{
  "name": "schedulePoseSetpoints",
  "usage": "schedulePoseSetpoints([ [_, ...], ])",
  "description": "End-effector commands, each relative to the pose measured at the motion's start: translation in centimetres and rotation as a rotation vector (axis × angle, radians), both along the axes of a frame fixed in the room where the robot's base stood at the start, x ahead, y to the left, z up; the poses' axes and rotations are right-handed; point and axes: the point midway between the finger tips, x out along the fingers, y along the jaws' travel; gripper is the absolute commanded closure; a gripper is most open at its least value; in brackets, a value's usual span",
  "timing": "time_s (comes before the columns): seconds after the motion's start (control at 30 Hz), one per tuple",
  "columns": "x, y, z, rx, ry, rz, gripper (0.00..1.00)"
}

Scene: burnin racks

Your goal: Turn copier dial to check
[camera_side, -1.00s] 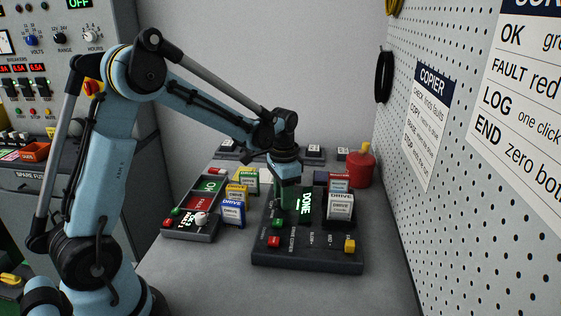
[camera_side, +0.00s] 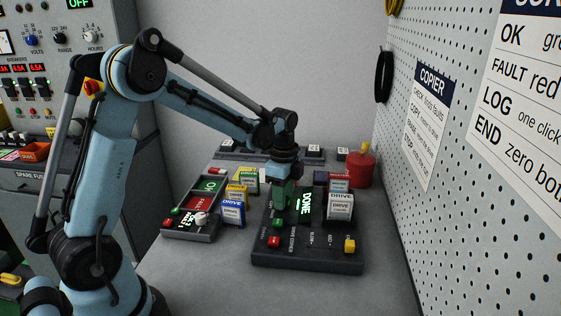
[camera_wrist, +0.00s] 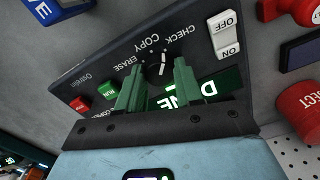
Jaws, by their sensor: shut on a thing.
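The copier (camera_side: 310,253) is a dark sloped box on the bench, with a lit screen (camera_side: 307,204) reading DONE. My gripper (camera_side: 281,206) points down at its left part. In the wrist view my green fingers (camera_wrist: 158,70) stand on either side of the copier dial (camera_wrist: 154,71), shut on it. The dial is small and dark, with pale marks and the labels ERASE, COPY and CHECK around it. The green RUN button (camera_wrist: 106,90) and a red button (camera_wrist: 79,103) lie beside the fingers.
A white drive (camera_side: 340,206) stands in the copier's right side, near a yellow button (camera_side: 349,246). Other drives (camera_side: 233,212) and a rack (camera_side: 190,236) stand at the left. A red canister (camera_side: 361,168) stands behind right. The front bench is clear.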

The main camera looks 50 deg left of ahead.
Motion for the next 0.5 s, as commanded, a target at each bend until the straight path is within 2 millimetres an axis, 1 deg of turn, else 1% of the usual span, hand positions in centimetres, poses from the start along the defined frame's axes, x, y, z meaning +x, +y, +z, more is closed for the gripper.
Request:
schedulePoseSetpoints([
  [0.2,-0.01,0.0,0.07,0.0,0.001,-0.072,0.95],
  [0.5,-0.01,0.0,0.07,0.0,0.001,-0.097,0.95],
])
